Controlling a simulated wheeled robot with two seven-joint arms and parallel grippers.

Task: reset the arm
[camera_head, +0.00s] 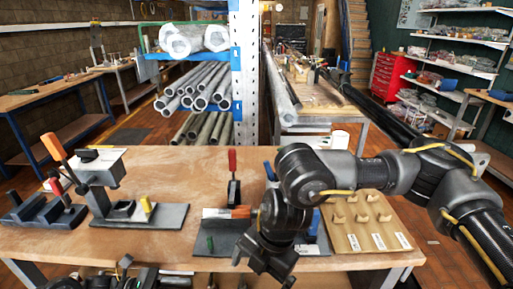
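My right arm comes in from the right edge, black with yellow cables, and bends down over the front of the wooden workbench (190,262). My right gripper (264,264) points down near the bench's front edge, beside a dark base plate. Its fingertips are dark and small, so I cannot tell whether they are apart or closed. No held object is visible in it.
A wooden board with small blocks (362,222) lies right of my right gripper. Fixtures (120,190) fill the bench's left side. A pipe rack (195,85) stands behind. Bare bench lies between the left fixtures and centre plate.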

